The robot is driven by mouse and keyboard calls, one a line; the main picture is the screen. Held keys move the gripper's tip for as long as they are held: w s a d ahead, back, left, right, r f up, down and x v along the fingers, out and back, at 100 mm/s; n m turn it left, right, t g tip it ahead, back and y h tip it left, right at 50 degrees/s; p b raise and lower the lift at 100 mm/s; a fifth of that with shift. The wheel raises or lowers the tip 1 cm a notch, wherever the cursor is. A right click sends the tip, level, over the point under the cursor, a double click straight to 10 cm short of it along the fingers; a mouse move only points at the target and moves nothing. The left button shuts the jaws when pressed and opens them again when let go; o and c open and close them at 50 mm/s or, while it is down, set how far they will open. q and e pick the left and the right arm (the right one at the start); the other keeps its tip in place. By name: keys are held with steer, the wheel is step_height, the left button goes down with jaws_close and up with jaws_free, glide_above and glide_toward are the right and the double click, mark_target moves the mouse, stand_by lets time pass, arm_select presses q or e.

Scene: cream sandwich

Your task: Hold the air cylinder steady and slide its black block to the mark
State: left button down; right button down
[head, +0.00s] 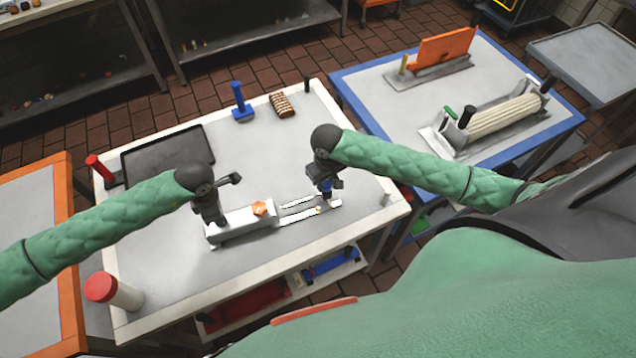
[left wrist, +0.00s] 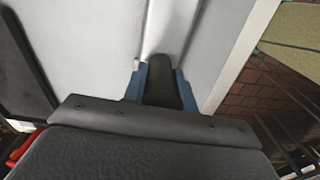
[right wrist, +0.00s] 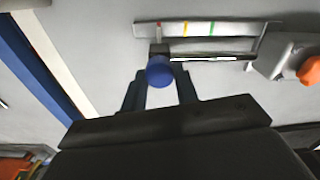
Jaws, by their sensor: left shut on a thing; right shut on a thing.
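The air cylinder is a pale grey body (head: 243,224) with an orange knob (head: 260,208), lying near the table's front edge. Thin rods run from it to the right. My left gripper (head: 212,219) is shut on a dark upright grip (left wrist: 160,80) at the body's left end. My right gripper (head: 327,188) is shut on a blue knob (right wrist: 160,71). The black block (right wrist: 158,48) shows just beyond this knob, partly hidden by it, at the rod's far end from the body. A pale strip (right wrist: 230,29) beside the rod carries red, yellow and green marks; the block is by the red one.
A dark tray (head: 168,152), a blue stand (head: 241,103) and a brown striped bar (head: 282,104) are at the table's back. A red-topped cylinder (head: 113,290) stands front left. A blue-edged table (head: 575,118) stands to the right. The middle of the table is clear.

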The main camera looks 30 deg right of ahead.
steer(key=c, duration=1.1)
jaws_free()
steer(key=shift+o, duration=0.2)
step_height(320, 180, up, 12)
steer(key=shift+o, duration=1.3)
